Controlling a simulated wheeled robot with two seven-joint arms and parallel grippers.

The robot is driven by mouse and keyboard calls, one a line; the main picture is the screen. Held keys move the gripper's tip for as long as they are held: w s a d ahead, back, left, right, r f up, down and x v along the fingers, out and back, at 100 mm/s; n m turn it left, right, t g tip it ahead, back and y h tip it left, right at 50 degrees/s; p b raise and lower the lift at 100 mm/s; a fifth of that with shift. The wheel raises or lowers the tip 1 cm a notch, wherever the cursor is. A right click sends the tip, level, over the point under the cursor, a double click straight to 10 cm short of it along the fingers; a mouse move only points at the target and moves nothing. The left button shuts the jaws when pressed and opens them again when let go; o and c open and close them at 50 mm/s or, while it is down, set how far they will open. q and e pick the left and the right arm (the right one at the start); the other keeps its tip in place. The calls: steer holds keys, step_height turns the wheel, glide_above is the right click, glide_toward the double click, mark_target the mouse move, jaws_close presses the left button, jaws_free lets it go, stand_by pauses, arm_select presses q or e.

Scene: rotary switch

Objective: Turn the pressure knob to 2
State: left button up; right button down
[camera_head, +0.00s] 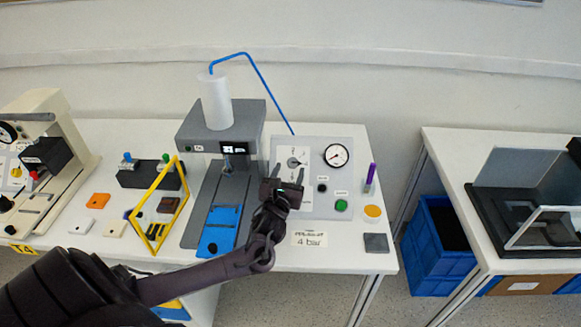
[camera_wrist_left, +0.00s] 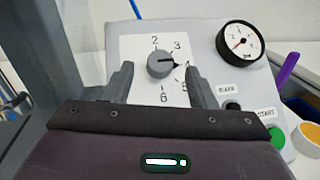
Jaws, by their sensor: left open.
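The pressure knob (camera_head: 294,162) is a round grey dial on the light panel (camera_head: 342,178) beside the press. In the left wrist view the knob (camera_wrist_left: 160,64) sits amid printed numbers 2 to 6. Its dark pointer faces right, at the 4. My left gripper (camera_head: 287,170) is open in front of the panel. In the left wrist view its fingers are left and right of the knob, with a gap on each side. Whether they reach the knob's depth I cannot tell. A gauge (camera_wrist_left: 240,42) is right of the knob. My right gripper is not in view.
A green start button (camera_head: 341,205) and a black button (camera_head: 322,188) are on the panel's right. The grey press (camera_head: 222,130) stands left. A "4 bar" card (camera_head: 310,240) lies in front. A purple pen (camera_head: 370,173) stands to the right, near a yellow disc (camera_head: 372,211).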

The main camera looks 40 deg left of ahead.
mark_target(294, 163)
arm_select(q)
steer(key=shift+x, duration=1.2)
steer(key=c, duration=1)
